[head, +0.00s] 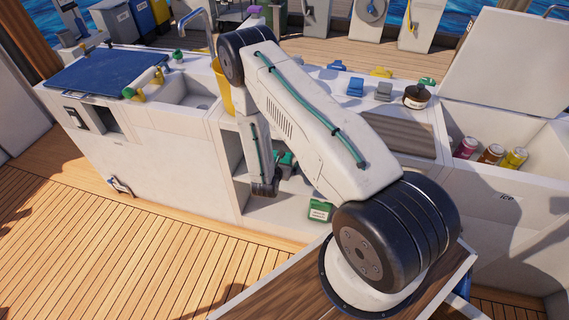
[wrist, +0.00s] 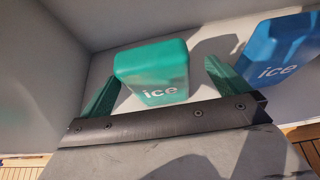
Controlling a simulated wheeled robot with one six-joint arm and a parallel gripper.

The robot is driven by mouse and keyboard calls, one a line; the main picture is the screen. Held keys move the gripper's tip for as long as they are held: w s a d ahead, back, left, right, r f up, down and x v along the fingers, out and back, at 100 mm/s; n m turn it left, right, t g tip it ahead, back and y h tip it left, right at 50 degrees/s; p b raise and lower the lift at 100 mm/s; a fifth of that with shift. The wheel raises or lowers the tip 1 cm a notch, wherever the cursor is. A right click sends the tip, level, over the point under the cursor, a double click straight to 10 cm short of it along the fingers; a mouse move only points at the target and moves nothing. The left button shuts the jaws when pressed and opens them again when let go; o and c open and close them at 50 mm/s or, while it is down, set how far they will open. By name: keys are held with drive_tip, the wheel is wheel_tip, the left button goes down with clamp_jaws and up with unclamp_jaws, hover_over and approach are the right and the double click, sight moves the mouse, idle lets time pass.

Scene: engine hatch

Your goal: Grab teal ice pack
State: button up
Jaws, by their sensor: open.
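The teal ice pack (wrist: 152,72), a rounded block marked "ice", stands on a pale shelf surface in the middle of the wrist view. My gripper (wrist: 160,82) is open, with one green finger to the left of the pack and one to its right. A gap shows between the pack and the right finger; I cannot tell whether the left finger touches it. In the head view my gripper (head: 265,187) reaches down into the open compartment under the counter. My arm hides much of that space, and a small teal patch shows beside the gripper.
A blue ice pack (wrist: 278,52) stands just right of the right finger. Pale compartment walls rise behind and to the left. A green labelled box (head: 320,210) sits low in the compartment. An open ice bin (head: 541,137) with cans is at the right.

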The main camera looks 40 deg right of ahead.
drive_tip(key=x, duration=0.5)
drive_tip(key=shift+w+a+r, duration=0.15)
drive_tip(key=shift+w+a, duration=0.05)
drive_tip(key=shift+w, duration=0.1)
drive_tip(key=c, duration=1.3)
drive_tip(key=shift+r, duration=0.2)
wheel_tip(320, 180, up, 4)
drive_tip(key=shift+f, duration=0.15)
drive_tip(key=s+a, duration=0.6)
drive_tip(key=a, duration=0.2)
drive_tip(key=s+a, duration=0.7)
drive_tip(key=a, duration=0.1)
drive_tip(key=s+a, duration=0.6)
drive_tip(key=a, duration=0.3)
drive_tip(key=shift+s+a+f, duration=0.1)
drive_tip(key=shift+s+f, duration=0.15)
drive_tip(key=shift+s, duration=0.15)
